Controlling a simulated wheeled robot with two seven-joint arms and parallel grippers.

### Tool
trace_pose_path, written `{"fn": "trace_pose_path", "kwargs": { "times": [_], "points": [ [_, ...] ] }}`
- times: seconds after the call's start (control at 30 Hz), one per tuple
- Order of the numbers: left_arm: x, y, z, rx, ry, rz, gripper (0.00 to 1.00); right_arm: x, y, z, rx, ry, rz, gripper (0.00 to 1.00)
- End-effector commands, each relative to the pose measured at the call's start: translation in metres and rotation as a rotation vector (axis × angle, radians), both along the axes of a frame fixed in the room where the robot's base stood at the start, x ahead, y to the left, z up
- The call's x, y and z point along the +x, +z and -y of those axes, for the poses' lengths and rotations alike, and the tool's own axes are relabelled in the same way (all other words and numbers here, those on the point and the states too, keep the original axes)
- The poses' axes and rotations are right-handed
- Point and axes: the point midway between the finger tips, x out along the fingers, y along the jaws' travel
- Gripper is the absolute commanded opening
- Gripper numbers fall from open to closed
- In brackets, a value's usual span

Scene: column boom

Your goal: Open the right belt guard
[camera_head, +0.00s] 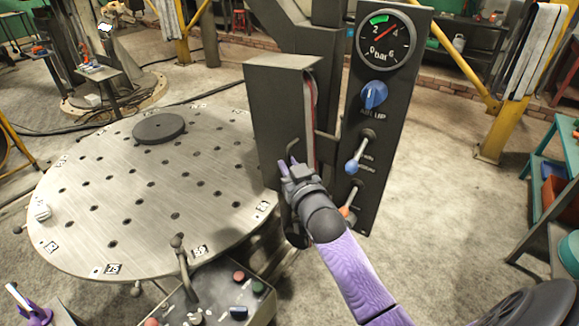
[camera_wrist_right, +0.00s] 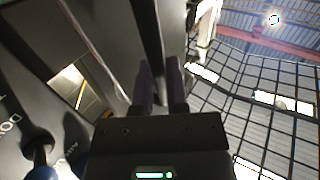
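The right belt guard (camera_head: 272,115) is a tall dark grey box on the machine column, left of the gauge panel. A red and white strip shows along its right edge, where there is a gap. A thin bent handle (camera_head: 292,147) sits low on its face. My right gripper (camera_head: 289,163) is at this handle, with its two purple fingers pointing up. In the right wrist view, a dark bar runs down between the fingers (camera_wrist_right: 161,88); whether they press on it is unclear. What seems to be my left gripper (camera_head: 30,308) is partly cut off at the lower left.
The gauge panel (camera_head: 385,110) beside the guard carries a pressure gauge (camera_head: 386,41), a blue knob (camera_head: 374,95) and levers. A round perforated table (camera_head: 130,200) stands left, with a control box (camera_head: 215,300) in front.

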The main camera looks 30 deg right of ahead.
Motion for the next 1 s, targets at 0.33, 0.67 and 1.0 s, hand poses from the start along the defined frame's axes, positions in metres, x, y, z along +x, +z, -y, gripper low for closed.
{"fn": "trace_pose_path", "kwargs": {
  "times": [0.33,0.67,1.0],
  "points": [
    [-0.0002,-0.0001,0.0060,-0.010,0.004,0.000,0.59,-0.0002,-0.0004,-0.0001,0.000,0.000,-0.001,0.00],
    [0.0009,-0.0001,0.0090,-0.015,0.007,0.003,0.59,-0.0002,-0.0006,-0.0002,0.000,0.000,-0.001,0.00],
    [0.0009,0.0000,0.0029,-0.005,0.004,0.003,0.59,-0.0003,-0.0008,-0.0001,0.000,0.000,-0.002,0.00]
  ]
}}
